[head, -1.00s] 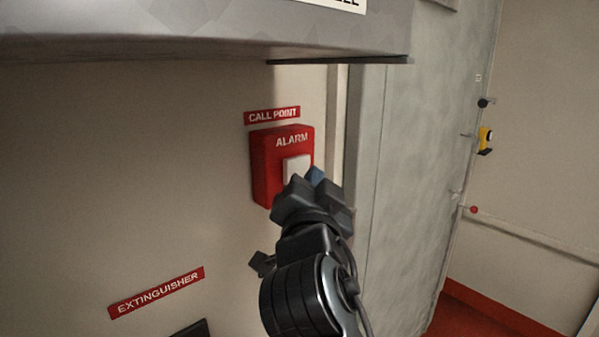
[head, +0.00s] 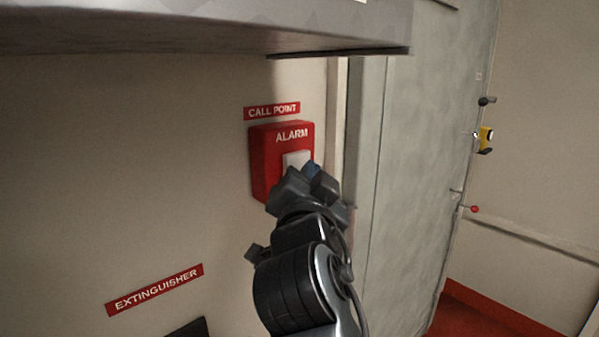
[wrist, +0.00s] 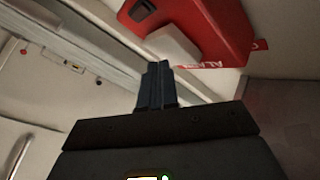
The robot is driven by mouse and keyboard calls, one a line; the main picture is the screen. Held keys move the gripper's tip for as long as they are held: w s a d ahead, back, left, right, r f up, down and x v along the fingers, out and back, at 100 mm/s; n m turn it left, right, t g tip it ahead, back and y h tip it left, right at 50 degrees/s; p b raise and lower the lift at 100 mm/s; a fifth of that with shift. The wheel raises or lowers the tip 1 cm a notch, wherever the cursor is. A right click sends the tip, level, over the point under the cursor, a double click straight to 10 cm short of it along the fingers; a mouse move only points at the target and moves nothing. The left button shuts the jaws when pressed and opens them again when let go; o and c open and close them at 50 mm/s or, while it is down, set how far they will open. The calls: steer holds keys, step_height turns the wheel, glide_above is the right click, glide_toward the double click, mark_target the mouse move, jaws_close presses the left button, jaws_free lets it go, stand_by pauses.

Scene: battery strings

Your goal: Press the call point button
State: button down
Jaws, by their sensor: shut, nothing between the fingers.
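The red call point box (head: 264,165), marked ALARM, is fixed to the wall under a red CALL POINT sign (head: 272,111). Its white button (head: 296,160) shows on the front face, its lower part hidden behind my gripper (head: 312,172). In the wrist view the red box (wrist: 215,25) is at the top and the white button (wrist: 172,45) lies just beyond my gripper's fingertips (wrist: 157,66). The fingers are shut together and empty. They are close to the button; I cannot tell whether they touch it.
A grey overhang (head: 200,30) spans the top left above the call point. A red EXTINGUISHER sign (head: 155,290) is on the wall at lower left. A grey door or panel (head: 405,170) stands right of the box. A yellow device (head: 486,138) is on the far wall.

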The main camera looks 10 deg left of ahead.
steer(key=shift+w+a+b, duration=0.45)
steer(key=shift+a+b, duration=0.1)
stand_by(1.1)
steer(key=shift+s, duration=0.1)
steer(key=shift+s+d, duration=0.6)
steer(key=shift+d, duration=0.25)
steer(key=shift+s+d+p, duration=0.3)
steer(key=shift+s+d, duration=0.5)
steer(key=shift+d, duration=0.2)
steer(key=shift+s+d+p, duration=0.25)
steer(key=shift+s+d, duration=0.5)
steer(key=shift+d, duration=0.25)
